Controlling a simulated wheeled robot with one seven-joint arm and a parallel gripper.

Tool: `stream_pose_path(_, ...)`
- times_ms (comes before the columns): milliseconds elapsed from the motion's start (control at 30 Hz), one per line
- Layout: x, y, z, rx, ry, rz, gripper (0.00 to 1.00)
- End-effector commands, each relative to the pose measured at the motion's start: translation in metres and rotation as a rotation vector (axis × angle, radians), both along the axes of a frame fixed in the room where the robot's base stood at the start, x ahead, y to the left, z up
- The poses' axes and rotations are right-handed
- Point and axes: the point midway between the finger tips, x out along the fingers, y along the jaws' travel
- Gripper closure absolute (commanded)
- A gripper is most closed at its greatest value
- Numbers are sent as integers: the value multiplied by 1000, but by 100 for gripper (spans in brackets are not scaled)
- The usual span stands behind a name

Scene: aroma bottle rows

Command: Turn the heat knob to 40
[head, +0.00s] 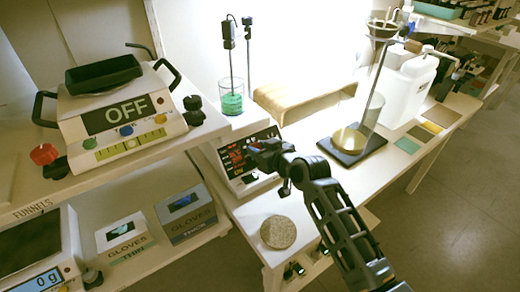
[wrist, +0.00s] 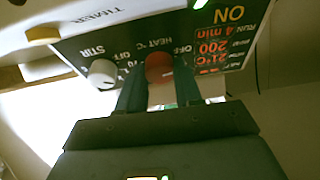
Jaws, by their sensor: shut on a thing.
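The hot plate's dark control panel (head: 233,158) faces the front of the bench, and it also shows upside down in the wrist view (wrist: 125,42). The red heat knob (wrist: 158,67) sits below the "HEAT °C" and "OFF" lettering. My gripper (wrist: 160,84) is shut on it, one finger on each side. In the head view my gripper (head: 262,156) reaches the panel and covers the knob. The knob's pointer cannot be read. The display (wrist: 212,45) shows ON, RUN 4 min, 200 and 21°C.
A white stir knob (wrist: 102,73) is close beside my gripper, with a yellow knob (wrist: 42,34) farther left. A beaker of green liquid (head: 232,103) stands on the hot plate with a probe in it. A round cork mat (head: 278,232) lies in front.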

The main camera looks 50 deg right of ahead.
Motion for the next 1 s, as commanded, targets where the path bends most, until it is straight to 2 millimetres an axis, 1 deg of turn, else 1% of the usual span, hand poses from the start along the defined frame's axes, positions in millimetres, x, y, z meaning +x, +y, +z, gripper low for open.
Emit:
stream_pose_path(33, 0, 0, 0, 0, 0, 0, 85)
stream_pose_path(133, 0, 0, 0, 0, 0, 0, 95)
stream_pose_path(167, 0, 0, 0, 0, 0, 0, 96)
stream_pose_path(367, 0, 0, 1, 11, -3, -10, 96)
stream_pose_path(567, 0, 1, 4, 65, -18, -56, 96)
stream_pose_path(1000, 1, 2, 4, 336, -97, -293, 96)
